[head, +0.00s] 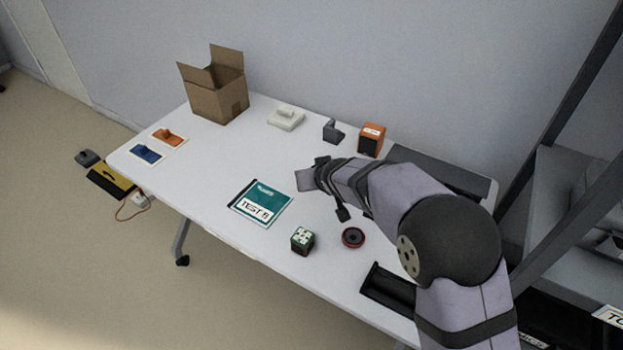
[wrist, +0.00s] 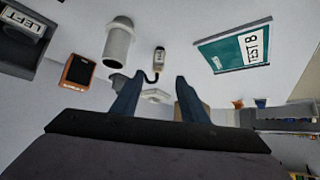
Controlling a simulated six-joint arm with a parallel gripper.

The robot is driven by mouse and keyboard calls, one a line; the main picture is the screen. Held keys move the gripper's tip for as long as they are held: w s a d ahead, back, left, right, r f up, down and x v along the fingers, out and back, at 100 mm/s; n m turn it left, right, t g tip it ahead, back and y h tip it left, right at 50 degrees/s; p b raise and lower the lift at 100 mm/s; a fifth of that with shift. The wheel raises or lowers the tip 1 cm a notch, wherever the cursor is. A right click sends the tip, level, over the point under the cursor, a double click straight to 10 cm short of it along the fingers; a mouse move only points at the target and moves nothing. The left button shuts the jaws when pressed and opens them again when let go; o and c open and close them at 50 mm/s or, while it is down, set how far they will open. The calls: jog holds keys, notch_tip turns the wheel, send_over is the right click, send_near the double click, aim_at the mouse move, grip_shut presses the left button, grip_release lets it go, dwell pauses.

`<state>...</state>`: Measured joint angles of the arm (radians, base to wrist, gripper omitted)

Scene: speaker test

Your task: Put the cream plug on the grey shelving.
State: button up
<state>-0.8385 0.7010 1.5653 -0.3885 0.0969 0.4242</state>
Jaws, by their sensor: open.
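The grey shelving (head: 575,195) stands at the right edge of the head view, past my arm, with dark uprights and a shelf.
A pale cylinder (wrist: 119,42) stands near my fingers.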

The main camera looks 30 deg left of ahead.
jog(key=shift+x, duration=1.05)
jog(key=shift+p, duration=0.35)
jog(key=shift+p+x, duration=1.3)
jog(key=shift+x, duration=1.25)
jog(key=shift+w+d, duration=0.15)
jog(key=shift+d, duration=0.05)
grip_shut()
jog(key=shift+r, duration=0.1)
notch_tip(320, 180, up, 10)
jog(key=p, duration=0.1)
